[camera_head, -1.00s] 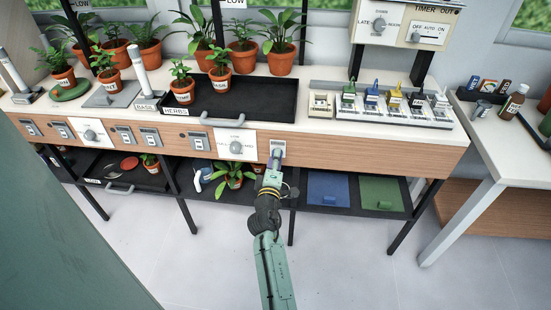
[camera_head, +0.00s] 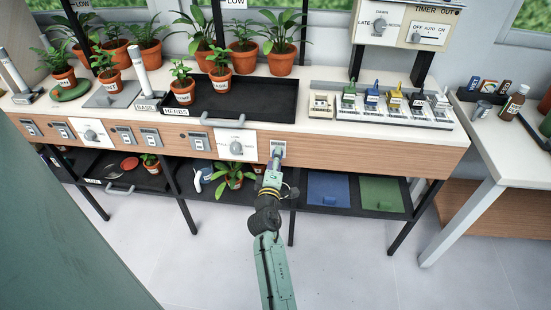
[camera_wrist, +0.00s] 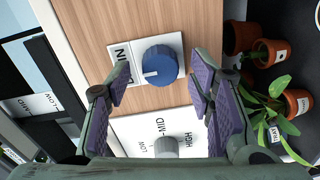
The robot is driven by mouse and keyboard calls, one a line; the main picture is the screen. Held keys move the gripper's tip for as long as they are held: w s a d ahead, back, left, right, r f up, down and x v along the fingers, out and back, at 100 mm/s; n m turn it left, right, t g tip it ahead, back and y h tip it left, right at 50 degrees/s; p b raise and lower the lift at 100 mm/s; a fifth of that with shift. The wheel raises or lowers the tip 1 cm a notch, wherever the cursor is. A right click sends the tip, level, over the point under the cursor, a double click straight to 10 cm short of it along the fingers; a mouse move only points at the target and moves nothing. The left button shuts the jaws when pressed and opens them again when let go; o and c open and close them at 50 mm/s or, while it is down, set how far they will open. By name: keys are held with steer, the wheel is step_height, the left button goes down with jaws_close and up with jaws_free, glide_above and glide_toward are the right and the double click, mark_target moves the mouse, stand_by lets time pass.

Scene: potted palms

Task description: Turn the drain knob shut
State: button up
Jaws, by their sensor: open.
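In the wrist view, the blue drain knob (camera_wrist: 163,64) sits on a white plate marked "DRAIN" (camera_wrist: 122,66) on the wooden front. A white pointer mark on the knob faces the label side. My gripper (camera_wrist: 158,82) is open, with a purple-padded finger on each side of the knob and nothing held. I cannot tell whether the pads reach the knob's depth; gaps show on both sides. In the head view my gripper (camera_head: 277,157) is at the small white plate (camera_head: 278,145) on the bench front and largely covers the knob.
A grey LOW-MID-HIGH dial (camera_wrist: 166,147) is close by in the wrist view. Potted plants (camera_wrist: 291,103) stand beside the panel there. In the head view a black tray (camera_head: 245,98) is above, and blue (camera_head: 328,188) and green (camera_head: 381,193) panels lie below.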

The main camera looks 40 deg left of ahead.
steer(key=shift+s, duration=0.1)
steer(key=v, duration=1.2)
